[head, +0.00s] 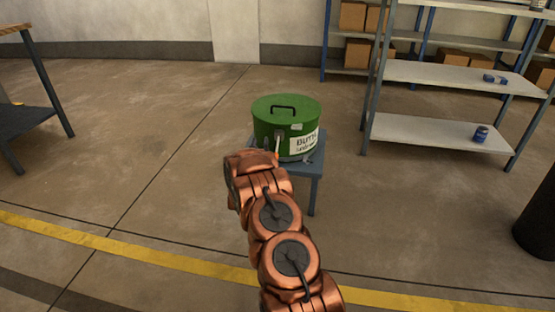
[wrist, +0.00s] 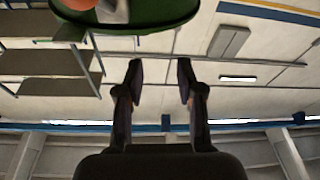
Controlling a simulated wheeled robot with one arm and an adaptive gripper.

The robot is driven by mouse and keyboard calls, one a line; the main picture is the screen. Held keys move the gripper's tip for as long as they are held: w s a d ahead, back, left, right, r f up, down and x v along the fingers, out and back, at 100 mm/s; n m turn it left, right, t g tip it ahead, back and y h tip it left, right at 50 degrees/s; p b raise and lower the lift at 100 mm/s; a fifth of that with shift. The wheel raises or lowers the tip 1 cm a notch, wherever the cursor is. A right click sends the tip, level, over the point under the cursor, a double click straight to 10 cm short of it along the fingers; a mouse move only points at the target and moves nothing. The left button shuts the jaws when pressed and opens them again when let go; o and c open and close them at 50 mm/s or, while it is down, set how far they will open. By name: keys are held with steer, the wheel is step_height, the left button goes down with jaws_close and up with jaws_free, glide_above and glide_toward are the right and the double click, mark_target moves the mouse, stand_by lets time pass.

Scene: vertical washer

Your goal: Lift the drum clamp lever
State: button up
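A green drum (head: 271,108) with a black handle on its lid and a white label stands on a small blue-grey table (head: 314,178). A thin pale upright piece (head: 278,142) shows on the drum's front, just beyond the end of my arm; it may be the clamp lever, but it is too small to tell. In the wrist view, the drum's green edge (wrist: 150,24) crosses the top. My gripper (wrist: 161,75) is open there, its two dark fingers apart with nothing between them.
A metal shelf unit (head: 438,132) with boxes and small cans stands to the right and behind. A workbench (head: 45,75) is at the left. A dark cylinder (head: 538,222) stands at the right edge. The floor left of the drum is clear.

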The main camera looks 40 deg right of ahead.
mark_target(276, 153)
steer(key=s+d+f+m+g+h+b, duration=0.1)
steer(key=s+d+f+h+b, duration=0.15)
steer(key=s+f, duration=0.4)
steer(key=w+d+b, duration=0.2)
steer(key=w+d, duration=0.2)
steer(key=shift+w+d+r+b, duration=0.2)
steer(key=shift+d+r+b, duration=0.1)
steer(key=shift+b, duration=0.1)
steer(key=shift+x, duration=0.8)
steer(key=shift+r, duration=0.1)
steer(key=shift+c, duration=0.4)
jaws_close()
